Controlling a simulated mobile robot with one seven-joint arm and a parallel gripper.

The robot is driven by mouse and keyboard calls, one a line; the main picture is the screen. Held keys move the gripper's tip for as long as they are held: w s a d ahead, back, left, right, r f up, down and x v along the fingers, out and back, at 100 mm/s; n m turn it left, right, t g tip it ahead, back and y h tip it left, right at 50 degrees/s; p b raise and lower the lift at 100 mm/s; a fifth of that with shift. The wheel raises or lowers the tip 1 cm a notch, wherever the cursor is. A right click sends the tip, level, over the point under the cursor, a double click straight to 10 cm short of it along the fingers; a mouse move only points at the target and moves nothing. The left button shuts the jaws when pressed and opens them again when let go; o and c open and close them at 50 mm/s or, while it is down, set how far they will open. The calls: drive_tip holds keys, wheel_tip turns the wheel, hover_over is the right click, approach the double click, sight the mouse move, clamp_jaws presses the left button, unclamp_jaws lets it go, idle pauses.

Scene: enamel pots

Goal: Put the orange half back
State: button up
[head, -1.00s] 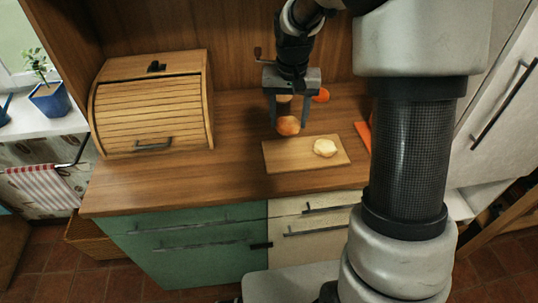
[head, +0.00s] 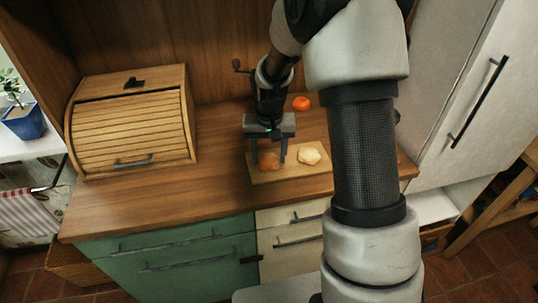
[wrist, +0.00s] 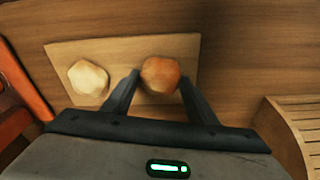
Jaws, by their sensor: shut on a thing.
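The orange half (head: 269,162), rounded and orange-brown, is between the fingers of my gripper (head: 270,160). My gripper is shut on it, over the left part of the wooden cutting board (head: 290,174). The wrist view shows the orange half (wrist: 160,75) between the fingertips, over one end of the board (wrist: 120,52). I cannot tell whether it touches the board. A pale, cream-coloured piece (head: 309,156) lies on the board to the right, apart from it; it also shows in the wrist view (wrist: 88,79).
A bright orange fruit (head: 301,103) sits behind the board. A wooden bread box (head: 130,125) with a closed roll front stands at the left. The counter between box and board (head: 215,170) is clear. An orange object (wrist: 18,120) is at the left edge of the wrist view.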

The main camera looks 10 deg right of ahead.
drive_tip(key=shift+f, duration=0.15)
drive_tip(key=o, duration=1.2)
drive_tip(key=shift+c, duration=0.2)
